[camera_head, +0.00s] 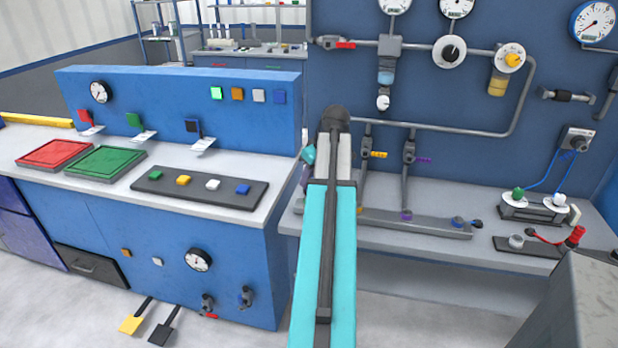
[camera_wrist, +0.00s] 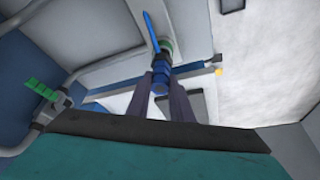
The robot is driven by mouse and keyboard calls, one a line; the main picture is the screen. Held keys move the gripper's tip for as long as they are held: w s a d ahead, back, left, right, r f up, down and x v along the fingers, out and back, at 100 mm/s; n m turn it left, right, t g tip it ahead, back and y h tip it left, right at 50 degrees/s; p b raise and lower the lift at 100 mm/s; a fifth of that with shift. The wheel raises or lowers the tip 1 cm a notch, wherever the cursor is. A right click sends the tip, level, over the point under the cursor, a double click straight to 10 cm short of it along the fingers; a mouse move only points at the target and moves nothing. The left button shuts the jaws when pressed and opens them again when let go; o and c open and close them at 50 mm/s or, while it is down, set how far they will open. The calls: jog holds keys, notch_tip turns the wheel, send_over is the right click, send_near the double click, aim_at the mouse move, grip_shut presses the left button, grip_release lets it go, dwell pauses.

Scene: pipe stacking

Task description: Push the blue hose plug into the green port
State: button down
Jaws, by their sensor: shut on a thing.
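In the wrist view, my gripper (camera_wrist: 161,82) is shut on the blue hose plug (camera_wrist: 160,72), with one dark finger on each side. The green port (camera_wrist: 165,45) shows as a green ring just beyond the plug's far end. The plug lines up closely with the ring; I cannot tell whether it is inside or only in front. A thin blue length (camera_wrist: 151,30) extends past the ring towards the top. In the head view, my own arm hides the gripper, plug and port.
In the head view, a grey manifold bar (camera_head: 430,226) runs right from behind my arm, below valves with orange (camera_head: 378,154) and purple (camera_head: 423,160) handles. A grey pipe with a green handle (camera_wrist: 42,90) is left in the wrist view. A blue console (camera_head: 180,100) stands left.

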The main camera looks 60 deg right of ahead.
jog(key=shift+f, duration=0.65)
jog(key=c, duration=1.5)
grip_release()
jog(key=shift+r, duration=0.15)
jog(key=shift+b+v, duration=0.65)
jog(key=shift+v, duration=6.2)
